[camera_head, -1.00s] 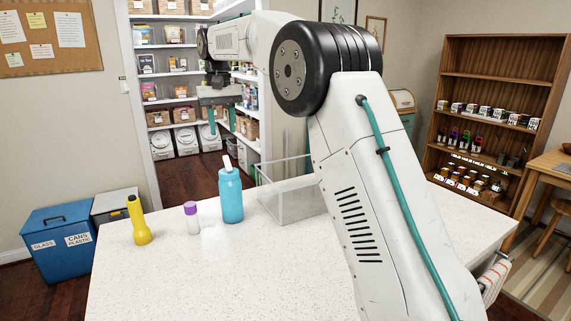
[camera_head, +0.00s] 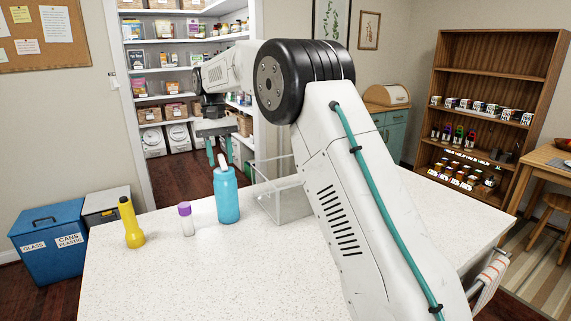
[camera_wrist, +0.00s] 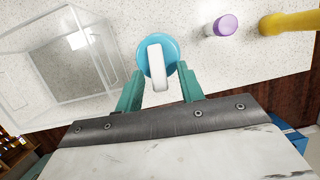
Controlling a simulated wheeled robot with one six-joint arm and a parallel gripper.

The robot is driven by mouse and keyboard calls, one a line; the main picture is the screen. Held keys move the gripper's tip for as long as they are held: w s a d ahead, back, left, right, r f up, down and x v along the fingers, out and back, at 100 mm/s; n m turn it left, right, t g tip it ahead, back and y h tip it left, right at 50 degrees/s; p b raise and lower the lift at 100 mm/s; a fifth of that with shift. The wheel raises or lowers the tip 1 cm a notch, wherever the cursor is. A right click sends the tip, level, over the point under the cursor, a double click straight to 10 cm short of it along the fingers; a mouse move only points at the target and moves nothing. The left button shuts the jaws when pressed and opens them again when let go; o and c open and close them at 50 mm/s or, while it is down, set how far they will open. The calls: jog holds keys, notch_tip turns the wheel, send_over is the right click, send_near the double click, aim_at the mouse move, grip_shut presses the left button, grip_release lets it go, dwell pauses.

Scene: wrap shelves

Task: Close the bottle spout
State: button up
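The blue bottle (camera_head: 228,200) stands upright on the white speckled counter. Its white spout (camera_head: 222,159) sticks up above the blue cap. In the wrist view the spout (camera_wrist: 156,62) shows as a white bar across the round cap (camera_wrist: 171,50). My gripper (camera_head: 219,158) is open, its two teal fingers pointing down at the height of the spout. In the wrist view the gripper (camera_wrist: 160,76) has one finger on either side of the spout, with a gap between them. Whether a finger touches the cap, I cannot tell.
A clear open bin (camera_head: 285,200) stands right of the bottle. The front of the counter (camera_head: 200,285) is clear.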

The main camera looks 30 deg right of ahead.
aim_at(222, 159)
jog(key=shift+s+r+t, duration=0.15)
jog(key=shift+t, duration=0.25)
jog(key=shift+s+r+t, duration=0.15)
jog(key=shift+s+t, duration=0.1)
jog(key=shift+t, duration=0.15)
jog(key=shift+s+t, duration=0.1)
jog(key=shift+t, duration=0.5)
jog(key=shift+r, duration=0.4)
notch_tip(222, 159, up, 7)
jog(key=shift+r, duration=0.2)
jog(key=s+d+t, duration=0.1)
jog(key=s+d, duration=0.1)
jog(key=s, duration=2.9)
jog(key=shift+d+n, duration=0.3)
